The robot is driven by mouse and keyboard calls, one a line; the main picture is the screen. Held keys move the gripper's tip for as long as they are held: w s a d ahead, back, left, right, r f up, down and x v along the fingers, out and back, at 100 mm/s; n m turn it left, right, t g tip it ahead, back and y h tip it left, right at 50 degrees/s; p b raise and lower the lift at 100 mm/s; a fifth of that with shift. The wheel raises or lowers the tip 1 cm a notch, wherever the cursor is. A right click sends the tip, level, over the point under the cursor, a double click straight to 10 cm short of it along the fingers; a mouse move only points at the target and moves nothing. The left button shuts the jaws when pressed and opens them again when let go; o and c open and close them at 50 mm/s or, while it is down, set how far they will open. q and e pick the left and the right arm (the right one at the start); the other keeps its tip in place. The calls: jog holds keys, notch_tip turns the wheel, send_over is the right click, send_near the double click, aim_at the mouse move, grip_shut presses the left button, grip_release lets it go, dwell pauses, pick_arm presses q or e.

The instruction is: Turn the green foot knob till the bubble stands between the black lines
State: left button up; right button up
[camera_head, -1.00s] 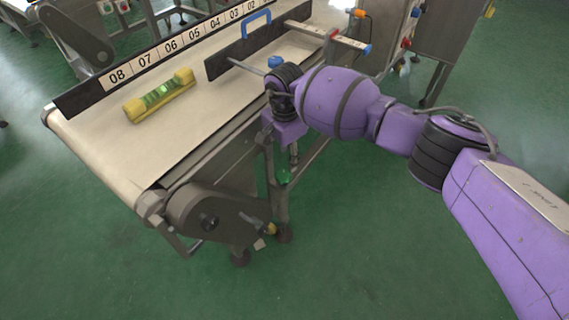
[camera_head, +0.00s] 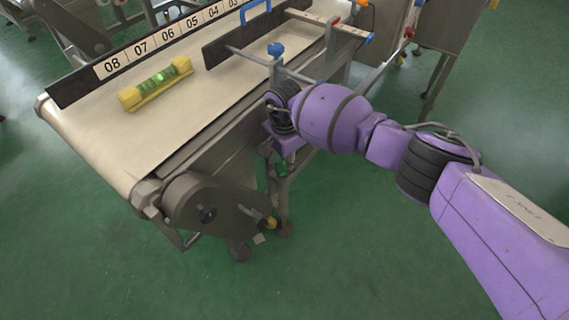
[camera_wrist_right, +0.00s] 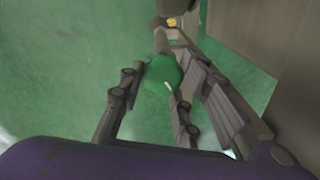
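The green foot knob (camera_head: 281,168) shows in the head view under the conveyor's near side, just below my right wrist. In the right wrist view the green knob (camera_wrist_right: 165,76) lies between and slightly beyond the fingertips. My right gripper (camera_wrist_right: 155,88) is open around it, with a gap to the left finger; contact on the right side cannot be told. In the head view its fingers are hidden by the wrist. The yellow spirit level (camera_head: 133,101) lies on the belt with a green vial (camera_head: 155,82); the bubble and black lines are too small to read. My left gripper is out of view.
The conveyor belt (camera_head: 100,125) has a numbered dark rail (camera_head: 85,82) along its far side. A blue-topped post (camera_head: 276,49) and rods stand close beside my right wrist. The end housing (camera_head: 195,208) is left of the knob. Green floor is open in front.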

jog(key=shift+d, duration=0.1)
jog(key=shift+c, duration=1.3)
jog(key=shift+s, duration=0.1)
jog(key=shift+c, duration=0.3)
jog(key=shift+d+f, duration=0.1)
